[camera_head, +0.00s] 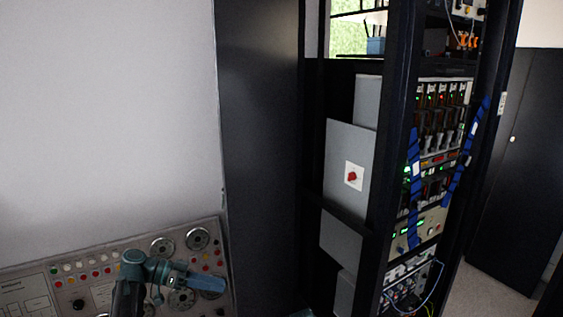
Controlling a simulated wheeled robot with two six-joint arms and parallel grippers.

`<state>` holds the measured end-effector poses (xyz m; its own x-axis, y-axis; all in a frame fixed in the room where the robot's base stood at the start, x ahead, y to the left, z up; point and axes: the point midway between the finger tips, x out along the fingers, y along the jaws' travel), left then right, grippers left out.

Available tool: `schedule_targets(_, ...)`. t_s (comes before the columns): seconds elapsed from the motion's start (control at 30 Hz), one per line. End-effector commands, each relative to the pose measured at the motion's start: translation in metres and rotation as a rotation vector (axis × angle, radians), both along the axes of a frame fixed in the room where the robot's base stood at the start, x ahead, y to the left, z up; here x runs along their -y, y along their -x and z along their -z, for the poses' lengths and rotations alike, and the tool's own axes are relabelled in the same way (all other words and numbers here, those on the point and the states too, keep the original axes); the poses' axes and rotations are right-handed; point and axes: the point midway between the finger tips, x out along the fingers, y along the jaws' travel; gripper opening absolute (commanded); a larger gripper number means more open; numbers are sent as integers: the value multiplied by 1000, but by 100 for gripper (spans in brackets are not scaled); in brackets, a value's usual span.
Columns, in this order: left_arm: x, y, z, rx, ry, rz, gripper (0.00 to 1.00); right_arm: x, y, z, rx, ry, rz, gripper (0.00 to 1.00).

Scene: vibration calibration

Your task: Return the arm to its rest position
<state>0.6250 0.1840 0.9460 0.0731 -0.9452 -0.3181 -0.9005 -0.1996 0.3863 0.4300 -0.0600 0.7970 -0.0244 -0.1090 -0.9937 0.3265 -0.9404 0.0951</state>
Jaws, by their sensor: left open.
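My left arm (132,275) comes up from the bottom edge at the lower left, in front of a control panel (30,285). My left gripper (208,284) points right across the panel's gauges and is open, with nothing seen between its fingers. I cannot tell how far it is from the panel face. My right gripper is not in view; only a small teal bit shows at the bottom edge near the middle, too little to identify.
The panel has round gauges (197,238), coloured buttons and a black knob. A dark cabinet side (258,150) stands right of it. Further right is an open black rack (397,130) with lit modules, blue straps and a grey box with a red switch (352,177).

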Motion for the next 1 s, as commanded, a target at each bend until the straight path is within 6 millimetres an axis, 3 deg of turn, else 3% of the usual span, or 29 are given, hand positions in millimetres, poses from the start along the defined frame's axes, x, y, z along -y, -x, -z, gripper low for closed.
schedule_targets(0.03, 21, 12, 3, -62, -49, 10, 47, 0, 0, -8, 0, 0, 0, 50)
schedule_targets(0.2, 86, 57, 34, -331, -316, -6, 47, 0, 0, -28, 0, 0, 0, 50)
schedule_targets(0.3, 117, 97, 53, -488, -546, -68, 47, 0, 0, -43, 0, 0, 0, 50)
schedule_targets(0.4, 133, 134, 67, -586, -777, -177, 47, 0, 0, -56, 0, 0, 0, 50)
schedule_targets(0.5, 136, 162, 72, -619, -972, -313, 47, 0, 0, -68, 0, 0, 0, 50)
schedule_targets(0.63, 132, 185, 70, -600, -1142, -484, 47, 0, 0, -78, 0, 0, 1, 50)
schedule_targets(0.8, 126, 195, 65, -554, -1240, -628, 47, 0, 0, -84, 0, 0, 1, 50)
schedule_targets(1.0, 124, 195, 65, -542, -1260, -670, 47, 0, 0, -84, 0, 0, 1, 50)
